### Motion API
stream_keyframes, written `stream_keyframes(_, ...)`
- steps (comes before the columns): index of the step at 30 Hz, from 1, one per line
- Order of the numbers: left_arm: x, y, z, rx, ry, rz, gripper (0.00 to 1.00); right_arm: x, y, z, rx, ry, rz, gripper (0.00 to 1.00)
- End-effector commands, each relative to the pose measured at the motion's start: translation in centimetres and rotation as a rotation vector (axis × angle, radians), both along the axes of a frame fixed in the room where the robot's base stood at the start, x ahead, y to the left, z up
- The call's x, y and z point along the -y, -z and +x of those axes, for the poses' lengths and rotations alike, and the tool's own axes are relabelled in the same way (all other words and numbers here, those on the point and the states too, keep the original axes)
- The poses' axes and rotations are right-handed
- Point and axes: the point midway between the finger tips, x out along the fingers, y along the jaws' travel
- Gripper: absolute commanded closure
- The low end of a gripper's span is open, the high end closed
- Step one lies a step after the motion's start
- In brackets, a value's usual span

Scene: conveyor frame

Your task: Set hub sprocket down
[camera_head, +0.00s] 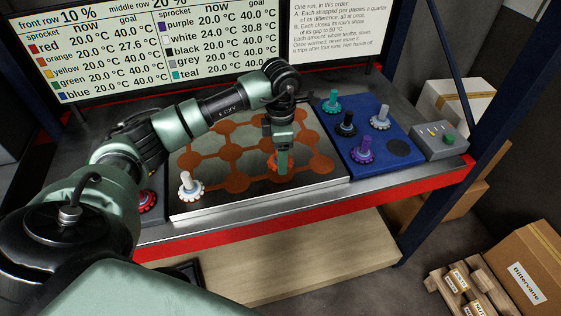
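My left gripper (282,152) reaches down over the front middle of the patterned plate. It is closed around the stem of an orange sprocket (282,163), whose lower part shows below the fingers. The sprocket is upright, at or just above a brown round pad; I cannot tell whether it touches. The metal plate (250,196) carries a network of brown round pads joined by bars. A white sprocket (187,186) stands on its front left corner. My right gripper is not in view.
A blue mat (357,131) at the right holds teal (332,103), black (347,124), grey (381,118) and purple (363,150) sprockets and a bare dark circle (398,147). A red sprocket (147,200) stands left of the plate. A grey button box (438,142) stands far right. Display panels (150,50) stand behind.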

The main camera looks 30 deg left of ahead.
Motion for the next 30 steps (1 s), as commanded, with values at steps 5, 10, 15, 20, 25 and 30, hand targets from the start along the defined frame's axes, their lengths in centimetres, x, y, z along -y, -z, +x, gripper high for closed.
stream_keyframes(5, 0.0, 2.6, -0.2, -0.006, -0.001, -0.001, 0.85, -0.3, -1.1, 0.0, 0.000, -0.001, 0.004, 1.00)
stream_keyframes(10, 0.0, 4.0, -0.1, -0.002, 0.001, 0.001, 0.85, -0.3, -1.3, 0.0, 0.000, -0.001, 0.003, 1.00)
stream_keyframes(15, 0.0, 4.1, 0.0, -0.001, 0.001, 0.001, 0.85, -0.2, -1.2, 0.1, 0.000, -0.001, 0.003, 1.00)
stream_keyframes(20, 0.0, 4.5, -0.1, -0.001, 0.001, 0.001, 0.85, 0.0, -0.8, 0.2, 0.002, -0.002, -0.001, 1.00)
stream_keyframes(25, 0.0, 4.3, -0.1, -0.001, 0.001, 0.000, 0.16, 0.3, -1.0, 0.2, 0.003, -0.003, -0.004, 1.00)
stream_keyframes(30, 0.0, 4.3, -0.1, -0.001, 0.001, 0.000, 0.16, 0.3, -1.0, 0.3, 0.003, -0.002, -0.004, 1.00)
